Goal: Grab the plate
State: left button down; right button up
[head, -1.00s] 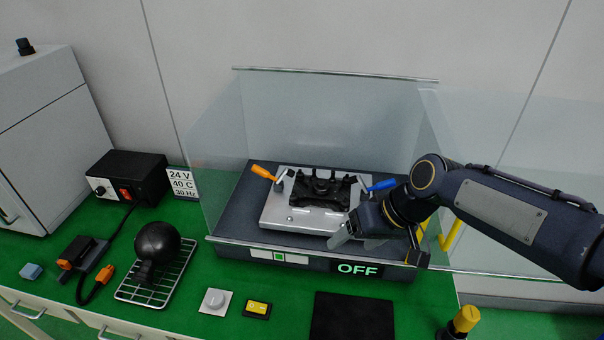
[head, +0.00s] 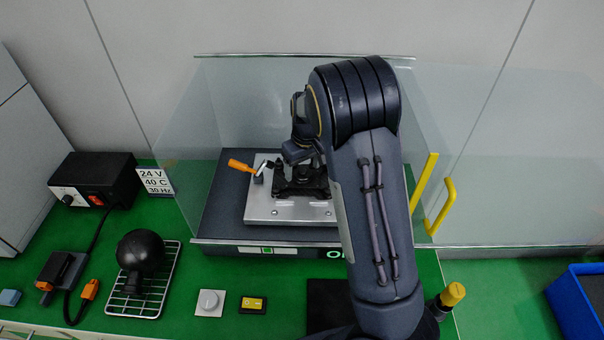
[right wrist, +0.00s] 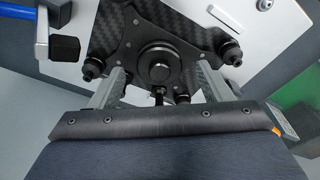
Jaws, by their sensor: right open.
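A black plate (head: 301,182) with a carbon-fibre weave and dark posts lies on a silver fixture block (head: 270,207), inside a glass-walled enclosure. The right wrist view shows the black plate (right wrist: 155,30) close up, with a round hub at its middle. My right gripper (right wrist: 160,82) is open, its two grey fingers either side of the hub's near part. I cannot tell whether they touch the plate. In the head view my right arm hides the block's right part, and the fingertips are not clearly seen. My left gripper is not in view.
An orange-handled clamp (head: 242,166) stands at the block's left; a blue handle (right wrist: 14,14) shows in the right wrist view. Glass walls (head: 185,125) surround the block, with yellow handles (head: 424,180) at the right. A black ball-shaped device (head: 141,250) rests on a wire rack at left.

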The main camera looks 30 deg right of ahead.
jog(key=shift+w+f, duration=0.15)
jog(key=shift+f, duration=1.15)
jog(key=c, duration=1.2)
jog(key=shift+r, duration=0.1)
